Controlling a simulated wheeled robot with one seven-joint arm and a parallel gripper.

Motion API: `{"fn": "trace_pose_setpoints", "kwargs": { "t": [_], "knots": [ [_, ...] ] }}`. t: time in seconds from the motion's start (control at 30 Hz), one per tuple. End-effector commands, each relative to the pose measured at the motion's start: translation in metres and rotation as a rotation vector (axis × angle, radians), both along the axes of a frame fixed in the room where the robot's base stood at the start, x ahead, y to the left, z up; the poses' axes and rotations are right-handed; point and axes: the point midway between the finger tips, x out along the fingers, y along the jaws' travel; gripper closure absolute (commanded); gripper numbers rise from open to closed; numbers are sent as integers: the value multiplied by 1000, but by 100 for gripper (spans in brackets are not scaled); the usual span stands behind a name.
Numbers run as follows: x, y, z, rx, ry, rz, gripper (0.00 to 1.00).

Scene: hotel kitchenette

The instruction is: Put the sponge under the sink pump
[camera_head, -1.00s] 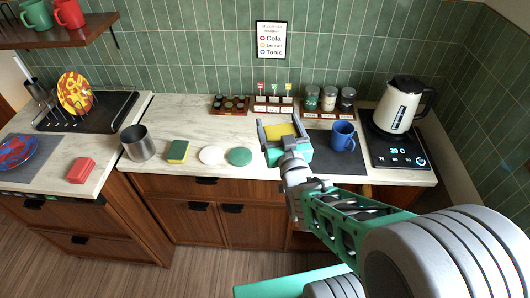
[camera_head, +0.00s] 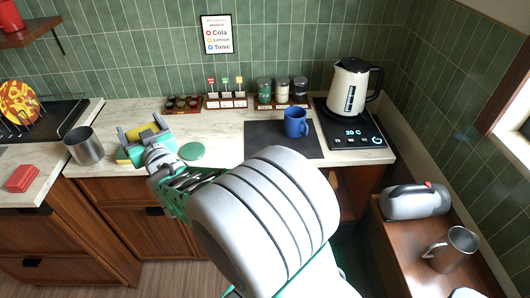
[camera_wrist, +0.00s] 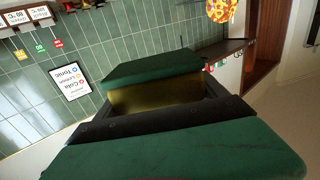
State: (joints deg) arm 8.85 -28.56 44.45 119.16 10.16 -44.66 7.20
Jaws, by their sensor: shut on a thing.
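My gripper (camera_head: 143,134) is shut on a sponge with a yellow body (camera_head: 147,132) and a dark green layer, clearer between the dark fingers in the wrist view (camera_wrist: 150,92). It is over the left part of the counter, just right of the metal cup. I see no sink pump in these frames.
The metal cup (camera_head: 84,146) and red block (camera_head: 22,178) are to the left. A green disc (camera_head: 192,151) lies right of my gripper. The blue mug (camera_head: 296,122) stands on a dark mat (camera_head: 262,142), with the kettle (camera_head: 350,88) further right. Spice racks line the back.

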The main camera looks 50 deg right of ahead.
Motion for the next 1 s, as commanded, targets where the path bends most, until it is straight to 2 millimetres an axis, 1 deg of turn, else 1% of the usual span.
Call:
{"fn": "trace_pose_setpoints", "kwargs": {
  "t": [0.03,0.07,0.1,0.17,0.2,0.3,0.4,0.5,0.57,0.67,0.9,1.0],
  "knots": [
    [7,-31,-31,-1,-4,-66,57],
    [10,-49,-36,0,-4,-106,57],
    [12,-75,-42,1,-4,-163,57],
    [12,-114,-50,0,-5,-250,57],
    [10,-139,-54,1,-5,-307,57],
    [1,-192,-59,1,-5,-431,57],
    [-10,-227,-59,2,-4,-516,57],
    [-18,-246,-55,2,-4,-562,57],
    [-23,-253,-55,1,-2,-574,57],
    [-39,-269,-60,2,0,-581,57],
    [-89,-318,-91,2,-1,-582,57],
    [-100,-329,-118,4,2,-577,57]
  ]
}}
